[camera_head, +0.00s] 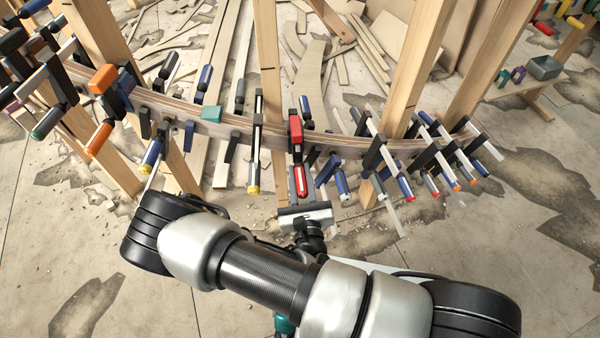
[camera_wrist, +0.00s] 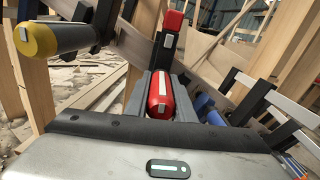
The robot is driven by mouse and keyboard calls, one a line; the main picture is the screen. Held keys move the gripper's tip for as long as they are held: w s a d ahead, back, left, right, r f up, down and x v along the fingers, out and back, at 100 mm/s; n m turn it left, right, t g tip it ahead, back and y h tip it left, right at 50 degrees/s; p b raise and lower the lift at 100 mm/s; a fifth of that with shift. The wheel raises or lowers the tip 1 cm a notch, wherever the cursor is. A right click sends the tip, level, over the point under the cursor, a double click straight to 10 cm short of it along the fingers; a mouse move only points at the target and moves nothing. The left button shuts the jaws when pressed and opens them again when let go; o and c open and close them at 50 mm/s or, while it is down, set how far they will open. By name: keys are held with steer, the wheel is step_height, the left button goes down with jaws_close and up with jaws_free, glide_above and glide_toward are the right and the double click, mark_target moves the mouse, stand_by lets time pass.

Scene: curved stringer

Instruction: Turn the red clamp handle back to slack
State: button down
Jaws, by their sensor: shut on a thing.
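The red clamp hangs on the curved wooden stringer (camera_head: 340,138), near the middle. Its upper red block (camera_head: 295,129) sits at the stringer, and its red handle (camera_head: 301,181) with a pale stripe hangs below. In the wrist view the red handle (camera_wrist: 160,95) points toward the camera, between my two grey fingers. My gripper (camera_wrist: 160,80) is shut on this handle, one finger on each side. In the head view my gripper (camera_head: 300,188) comes from below, and the fingers partly cover the handle. The handle's far end and screw are hard to see.
A yellow-tipped clamp (camera_head: 254,180) hangs close on the left; its yellow end (camera_wrist: 35,40) shows large in the wrist view. A blue-handled clamp (camera_head: 342,184) hangs close on the right. Wooden posts (camera_head: 415,70) stand at the stringer. Open floor (camera_head: 480,240) lies at the front right.

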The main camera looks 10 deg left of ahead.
steer(key=n+p, duration=0.2)
steer(key=n, duration=0.1)
steer(key=shift+r, duration=0.15)
steer(key=n+p, duration=0.2)
steer(key=n, duration=0.3)
steer(key=n+p, duration=0.1)
steer(key=n, duration=0.2)
steer(key=shift+d+n, duration=0.15)
steer(key=shift+n, duration=0.15)
steer(key=n, duration=0.4)
steer(key=shift+n, duration=0.3)
steer(key=n, duration=0.3)
steer(key=shift+r+n+p, duration=0.1)
steer(key=shift+n+p, duration=0.2)
steer(key=n, duration=0.4)
steer(key=shift+n, duration=0.3)
steer(key=n, duration=0.4)
steer(key=shift+r+b, duration=0.1)
steer(key=shift+b, duration=0.2)
steer(key=shift+n, duration=1.8)
